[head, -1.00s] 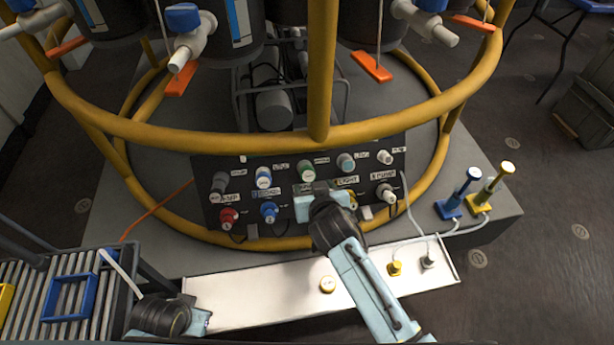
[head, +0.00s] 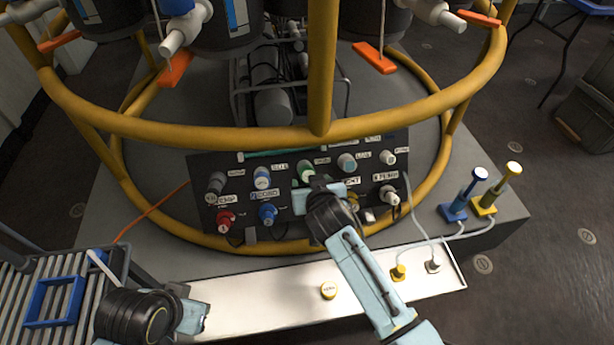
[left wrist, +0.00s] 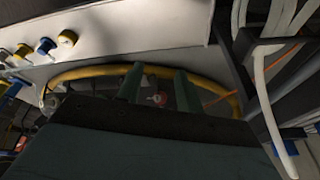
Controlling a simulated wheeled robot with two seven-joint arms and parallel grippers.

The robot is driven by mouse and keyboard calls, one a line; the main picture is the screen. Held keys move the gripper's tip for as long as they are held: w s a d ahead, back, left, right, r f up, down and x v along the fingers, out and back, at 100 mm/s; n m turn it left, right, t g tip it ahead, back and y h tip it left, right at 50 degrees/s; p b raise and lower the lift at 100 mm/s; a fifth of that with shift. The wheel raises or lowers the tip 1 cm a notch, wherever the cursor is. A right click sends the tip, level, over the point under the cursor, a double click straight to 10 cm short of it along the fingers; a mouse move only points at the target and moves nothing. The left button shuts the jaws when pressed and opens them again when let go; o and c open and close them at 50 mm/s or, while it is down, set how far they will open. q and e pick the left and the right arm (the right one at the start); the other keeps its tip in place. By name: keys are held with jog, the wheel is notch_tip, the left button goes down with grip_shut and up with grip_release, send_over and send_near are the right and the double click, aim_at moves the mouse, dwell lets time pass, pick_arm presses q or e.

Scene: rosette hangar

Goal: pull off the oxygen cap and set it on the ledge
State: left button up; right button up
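A dark panel (head: 243,205) carries two rows of coloured caps with small labels. I cannot read which label says oxygen. A green cap (head: 306,170) is in the upper row, and red (head: 225,220) and blue (head: 267,213) caps are in the lower row. My right gripper (head: 318,193) is at the panel just below the green cap; its fingertips and anything between them are hidden. My left gripper (head: 197,316) is over the left end of the white ledge (head: 262,296). In the left wrist view its two fingers (left wrist: 157,90) stand apart with nothing between them.
A yellow disc (head: 329,290) lies on the ledge, with yellow (head: 398,272) and grey plugs further right. A slatted rack with a blue frame (head: 52,302) stands at left. A yellow tubular cage (head: 318,80) rises above the panel. Blue and yellow posts stand at right.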

aim_at(308, 174)
jog(key=b+x, duration=0.3)
jog(key=x, duration=0.2)
jog(key=shift+b, duration=0.4)
jog(key=shift+w, duration=0.15)
pick_arm(q)
jog(key=w+d+r+t+h, duration=0.2)
jog(key=w+d+r+t, duration=0.3)
jog(key=w+r+t, duration=0.3)
notch_tip(308, 174, up, 3)
jog(key=shift+w+d+f+m+t+h, duration=0.15)
jog(key=shift+w+d+m+t+h, duration=0.15)
jog(key=shift+w, duration=0.75)
jog(key=shift+r+p, duration=0.35)
jog(key=shift+r, duration=0.05)
pick_arm(e)
jog(key=shift+a, duration=0.1)
